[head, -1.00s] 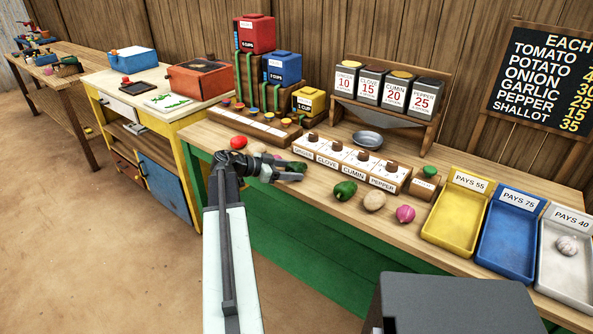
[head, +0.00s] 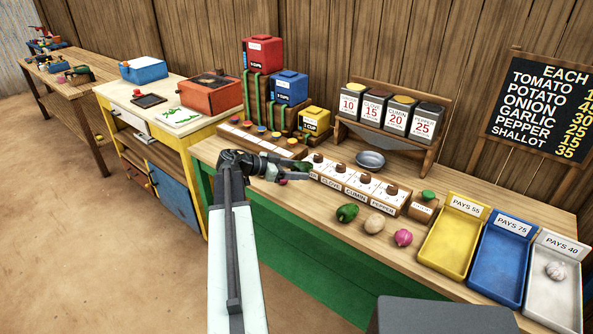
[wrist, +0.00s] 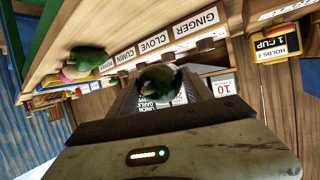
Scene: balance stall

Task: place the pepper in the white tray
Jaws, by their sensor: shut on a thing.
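My gripper (head: 298,168) is shut on a dark green pepper (head: 304,167), held above the stall table left of the labelled spice block. In the wrist view the pepper (wrist: 160,80) shows between the fingers (wrist: 168,97). The white tray (head: 541,300), marked PAYS 40, stands at the far right of the table, well away from my gripper. A garlic bulb (head: 555,271) lies in it. Another green pepper (head: 347,212) lies on the table in front of the spice block.
A potato (head: 374,225) and a pink onion (head: 403,237) lie beside the table pepper. A yellow tray (head: 447,252) and a blue tray (head: 497,268) stand left of the white one. A small purplish item (head: 282,182) shows below my gripper. A metal bowl (head: 370,160) sits behind the block.

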